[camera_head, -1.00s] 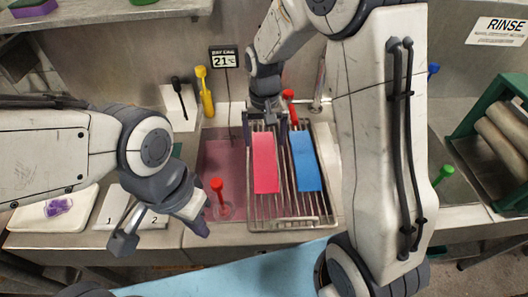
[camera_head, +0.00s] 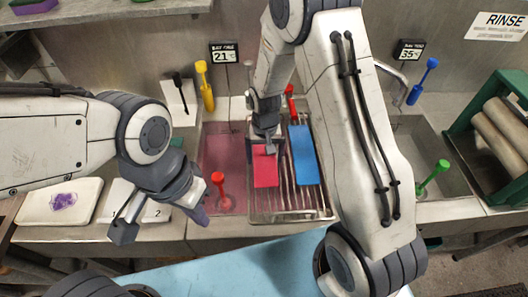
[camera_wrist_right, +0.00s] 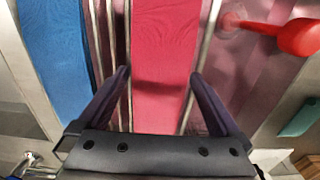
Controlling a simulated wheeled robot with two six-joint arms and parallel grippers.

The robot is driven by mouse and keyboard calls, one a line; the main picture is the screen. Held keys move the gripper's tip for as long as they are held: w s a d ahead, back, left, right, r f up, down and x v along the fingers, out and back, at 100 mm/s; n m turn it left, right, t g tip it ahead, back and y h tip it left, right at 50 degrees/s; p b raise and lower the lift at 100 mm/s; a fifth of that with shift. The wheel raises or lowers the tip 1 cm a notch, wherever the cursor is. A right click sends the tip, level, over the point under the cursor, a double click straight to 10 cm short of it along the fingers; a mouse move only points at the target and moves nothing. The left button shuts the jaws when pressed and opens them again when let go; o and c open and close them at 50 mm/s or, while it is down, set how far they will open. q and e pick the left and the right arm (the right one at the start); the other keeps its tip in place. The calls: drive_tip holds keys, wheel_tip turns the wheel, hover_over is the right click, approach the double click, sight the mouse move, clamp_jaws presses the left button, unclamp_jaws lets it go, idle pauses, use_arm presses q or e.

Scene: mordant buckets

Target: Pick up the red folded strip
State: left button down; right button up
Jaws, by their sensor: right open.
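The red folded strip (camera_head: 265,172) hangs or lies on a metal rack (camera_head: 288,205) over the sink, left of a blue strip (camera_head: 304,155). My right gripper (camera_head: 266,146) is open over the red strip and hides its upper part in the head view. In the right wrist view the fingers (camera_wrist_right: 159,76) point at the red strip (camera_wrist_right: 168,40), one on each side of it. Whether they touch it I cannot tell. My left gripper (camera_head: 160,220) is open and empty, to the left of the sink.
A red-handled tool (camera_head: 220,185) stands in the pink basin (camera_head: 215,150) left of the rack. The blue strip (camera_wrist_right: 55,50) lies close beside the red one in the wrist view. A green-handled tool (camera_head: 432,178) stands in the right basin. A green roller frame (camera_head: 470,150) is at the far right.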

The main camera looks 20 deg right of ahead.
drive_tip(key=c, duration=1.1)
drive_tip(key=shift+r, duration=0.15)
